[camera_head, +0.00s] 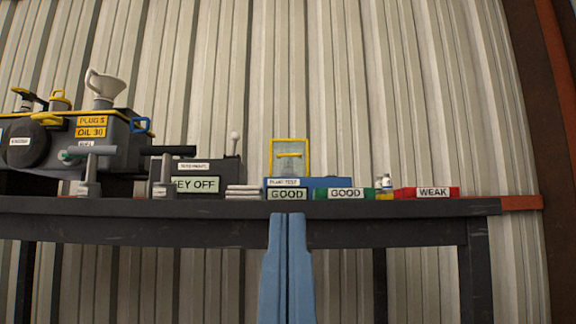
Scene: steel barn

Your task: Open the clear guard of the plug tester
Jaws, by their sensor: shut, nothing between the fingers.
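The plug tester (330,183) is a low blue box on the bench, with a white label on its front. The clear guard (289,165) is a see-through panel in a yellow frame, with a yellow bar across it. It shows upright above the left part of the tester; I cannot tell its hinge angle. My gripper (287,215) is shut and empty, its two blue fingers pointing up side by side. The tips overlap the bench's front edge in the picture, below the tester and apart from the guard.
A GOOD tray (287,194) stands in front of the tester. A green GOOD tray (345,194) and a red WEAK tray (433,193) are to the right. A dark KEY OFF box (207,170) and an engine (100,140) stand left on the dark bench (390,208).

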